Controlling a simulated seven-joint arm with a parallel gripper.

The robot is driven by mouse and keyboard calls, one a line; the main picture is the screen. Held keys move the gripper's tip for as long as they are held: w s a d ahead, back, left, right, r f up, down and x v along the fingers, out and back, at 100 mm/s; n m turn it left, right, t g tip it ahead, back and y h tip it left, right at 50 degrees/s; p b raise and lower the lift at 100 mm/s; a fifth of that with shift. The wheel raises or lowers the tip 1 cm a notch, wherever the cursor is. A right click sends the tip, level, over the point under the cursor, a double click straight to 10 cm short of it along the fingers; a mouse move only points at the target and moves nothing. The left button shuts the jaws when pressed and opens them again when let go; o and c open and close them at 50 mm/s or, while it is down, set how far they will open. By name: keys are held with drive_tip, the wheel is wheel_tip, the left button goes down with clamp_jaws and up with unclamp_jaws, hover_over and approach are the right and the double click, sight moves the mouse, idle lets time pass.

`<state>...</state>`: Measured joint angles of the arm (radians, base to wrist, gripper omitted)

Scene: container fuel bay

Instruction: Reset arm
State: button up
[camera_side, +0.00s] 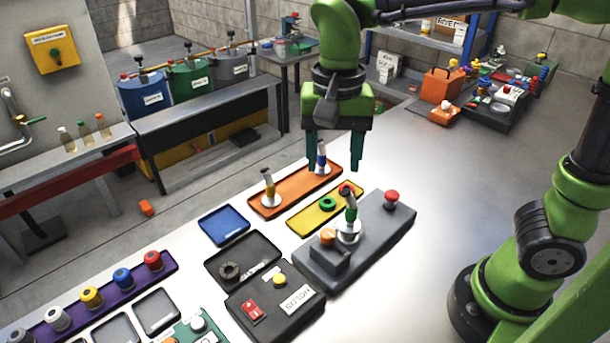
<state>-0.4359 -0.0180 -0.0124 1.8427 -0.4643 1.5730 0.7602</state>
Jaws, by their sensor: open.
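My gripper (339,163) is open and points down, with two dark teal fingers above the work table (455,215). Nothing shows held between the fingers. Below it on the table are an orange tray (295,190) and a yellow tray (312,217). A white-based fitting with a blue band (321,160) stands at the orange tray's far end, close to my left finger in the picture. I cannot tell the exact height of the fingers over the trays.
A grey block (372,238) with a green-banded fitting (350,218) and a red button (392,196) stands just in front of my gripper. A black switch box (262,312), a blue tray (223,225) and a purple rack (92,307) lie left.

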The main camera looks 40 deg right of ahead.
drive_tip(key=shift+r, duration=0.1)
drive_tip(key=s+d+n+t+y, duration=0.2)
drive_tip(key=s+d+n+t, duration=0.3)
drive_tip(key=d, duration=0.5)
drive_tip(key=shift+s+d+t, duration=0.15)
drive_tip(key=shift+s+t, duration=0.55)
drive_tip(key=shift+t, duration=0.4)
